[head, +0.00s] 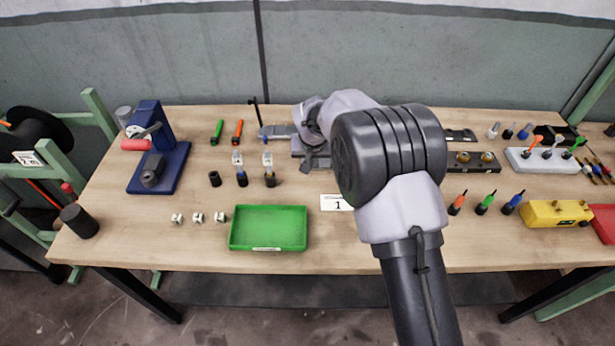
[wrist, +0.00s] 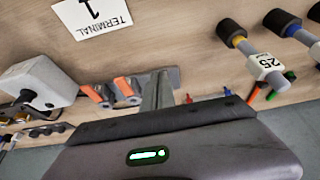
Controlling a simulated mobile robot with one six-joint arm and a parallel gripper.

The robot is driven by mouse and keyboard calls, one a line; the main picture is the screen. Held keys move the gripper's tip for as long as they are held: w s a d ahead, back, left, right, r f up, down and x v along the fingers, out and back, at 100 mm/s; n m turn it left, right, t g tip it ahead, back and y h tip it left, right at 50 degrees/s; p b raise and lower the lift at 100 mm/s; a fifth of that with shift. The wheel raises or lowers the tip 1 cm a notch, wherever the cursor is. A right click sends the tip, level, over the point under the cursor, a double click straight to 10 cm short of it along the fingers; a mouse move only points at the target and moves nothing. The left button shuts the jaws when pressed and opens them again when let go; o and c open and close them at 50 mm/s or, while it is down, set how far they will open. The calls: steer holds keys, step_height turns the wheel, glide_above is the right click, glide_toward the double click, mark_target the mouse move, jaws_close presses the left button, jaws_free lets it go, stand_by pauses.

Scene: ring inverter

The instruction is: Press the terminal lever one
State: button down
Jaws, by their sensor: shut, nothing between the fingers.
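Two orange terminal levers show in the wrist view, a left one (wrist: 95,94) and a right one (wrist: 124,88), side by side on a grey terminal block. I cannot tell which is lever one. My gripper's grey fingers (wrist: 157,92) are shut and empty, just right of the right lever. I cannot tell whether they touch the block. A white card (wrist: 90,14) reading "TERMINAL 1" lies on the table nearby; it also shows in the head view (head: 335,202). In the head view my gripper (head: 316,160) is by the back middle of the table, and my arm hides the levers.
A white box (wrist: 36,80) with a black knob is left of the levers in the wrist view. Black-capped parts (wrist: 232,32) are at right. A green tray (head: 268,228) stands at the front, a blue press (head: 160,155) at left.

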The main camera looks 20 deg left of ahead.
steer(key=shift+w+d+f, duration=0.1)
steer(key=shift+w+f, duration=0.3)
steer(key=shift+f, duration=0.05)
steer(key=shift+r, duration=0.25)
steer(key=shift+w+a+p, duration=0.3)
steer(key=shift+w+p, duration=0.05)
steer(key=shift+w, duration=0.4)
steer(key=shift+r, duration=0.1)
